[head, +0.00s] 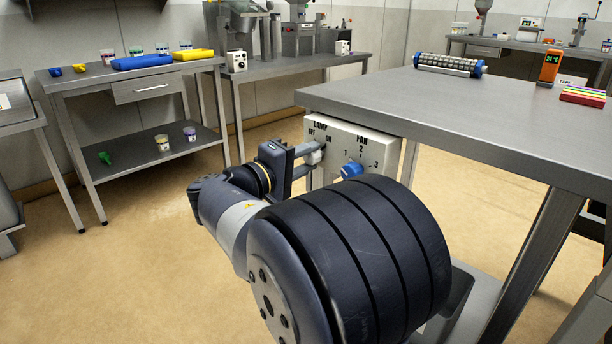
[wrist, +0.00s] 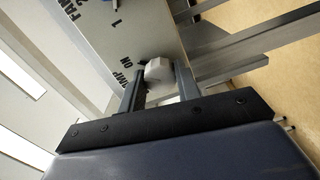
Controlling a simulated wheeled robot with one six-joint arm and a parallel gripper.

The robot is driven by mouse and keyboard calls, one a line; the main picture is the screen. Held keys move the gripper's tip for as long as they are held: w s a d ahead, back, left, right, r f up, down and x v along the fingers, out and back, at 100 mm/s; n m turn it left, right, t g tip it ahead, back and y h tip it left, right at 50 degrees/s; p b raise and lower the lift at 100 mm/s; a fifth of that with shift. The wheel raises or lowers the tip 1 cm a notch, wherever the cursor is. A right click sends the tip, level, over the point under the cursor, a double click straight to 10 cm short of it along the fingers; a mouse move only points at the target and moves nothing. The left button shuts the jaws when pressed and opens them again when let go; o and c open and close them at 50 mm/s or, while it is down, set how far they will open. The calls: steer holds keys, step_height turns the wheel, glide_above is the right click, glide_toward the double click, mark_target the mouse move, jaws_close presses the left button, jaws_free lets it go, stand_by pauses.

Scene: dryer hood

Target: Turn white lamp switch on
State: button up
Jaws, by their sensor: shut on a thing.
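The white lamp switch (head: 316,157) sits on the left of a pale control panel (head: 378,148) under the near table's edge, below the printing LAMP and OFF. My gripper (head: 306,160) reaches it from the left and front and is shut on it. In the wrist view the switch (wrist: 158,70) sits between the two fingertips of my gripper (wrist: 158,86), with the printing ON beside it. Its lower part is hidden by the fingers, and I cannot tell which mark it points to.
A blue fan knob (head: 351,170) with marks 1, 2 and 3 is close to the right of the switch. The steel tabletop (head: 450,112) overhangs the panel. A side table (head: 140,78) stands back left. The floor (head: 150,230) on the left is clear.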

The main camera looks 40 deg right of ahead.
steer(key=shift+f+m+b, duration=0.2)
steer(key=shift+m+b, duration=0.5)
steer(key=shift+r, duration=0.1)
steer(key=o, duration=1)
steer(key=shift+c, duration=0.2)
steer(key=shift+a+r, duration=0.1)
steer(key=shift+a, duration=0.05)
steer(key=a+p, duration=0.2)
steer(key=a, duration=0.8)
steer(key=shift+s+a+p, duration=0.3)
steer(key=shift+s, duration=0.1)
steer(key=shift+d, duration=0.1)
steer(key=d+b, duration=0.1)
steer(key=d, duration=0.2)
steer(key=d+b, duration=0.1)
steer(key=d, duration=0.3)
steer(key=d+b, duration=0.1)
steer(key=d, duration=0.2)
steer(key=shift+w+d, duration=0.35)
steer(key=shift+w, duration=0.05)
